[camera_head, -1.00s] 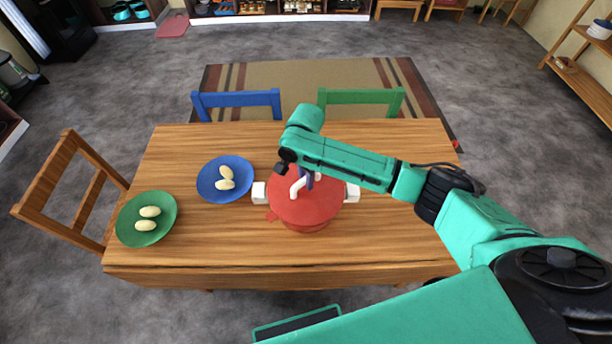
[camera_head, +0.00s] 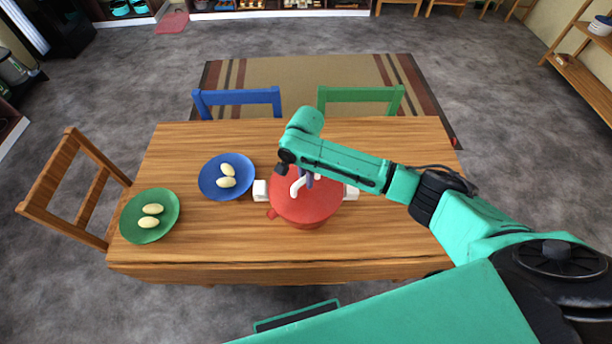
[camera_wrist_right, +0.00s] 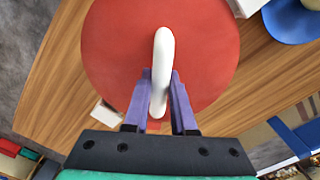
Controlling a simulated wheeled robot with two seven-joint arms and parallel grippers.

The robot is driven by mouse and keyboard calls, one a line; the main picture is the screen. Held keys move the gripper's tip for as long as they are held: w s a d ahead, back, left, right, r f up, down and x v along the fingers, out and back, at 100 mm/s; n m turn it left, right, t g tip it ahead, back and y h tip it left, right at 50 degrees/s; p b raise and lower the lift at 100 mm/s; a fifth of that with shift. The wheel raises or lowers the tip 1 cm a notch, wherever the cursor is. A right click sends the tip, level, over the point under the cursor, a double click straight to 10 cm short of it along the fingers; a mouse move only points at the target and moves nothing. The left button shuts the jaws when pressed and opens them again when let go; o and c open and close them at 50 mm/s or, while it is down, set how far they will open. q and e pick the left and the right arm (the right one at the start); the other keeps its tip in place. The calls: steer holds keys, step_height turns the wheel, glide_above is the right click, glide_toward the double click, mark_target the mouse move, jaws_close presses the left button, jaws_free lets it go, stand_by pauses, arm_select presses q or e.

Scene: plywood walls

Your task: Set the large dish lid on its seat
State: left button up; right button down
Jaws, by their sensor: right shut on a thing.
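The large red lid (camera_head: 318,204) with a white handle (camera_head: 298,186) sits over the red dish (camera_head: 305,225) on the wooden table. White side handles (camera_head: 260,190) of the dish stick out left and right. My right gripper (camera_head: 307,178) is above the lid, its purple fingers shut on the white handle. In the right wrist view, the fingers (camera_wrist_right: 160,98) grip the handle (camera_wrist_right: 164,55) from both sides, with the red lid (camera_wrist_right: 205,60) beneath. The lid looks level and very close to the dish. Whether its rim touches all round cannot be told. My left gripper is not seen.
A blue plate (camera_head: 207,190) and a green plate (camera_head: 140,234), each with two pale oval pieces, lie on the table (camera_head: 380,240) to the left. A wooden chair (camera_head: 50,195), a blue chair (camera_head: 237,97) and a green chair (camera_head: 360,96) stand around it. The right table end is clear.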

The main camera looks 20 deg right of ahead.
steer(key=c, duration=0.7)
jaws_free()
steer(key=shift+o, duration=0.2)
step_height(320, 180, up, 15)
steer(key=b, duration=0.1)
steer(key=shift+f, duration=0.2)
steer(key=shift+f, duration=0.1)
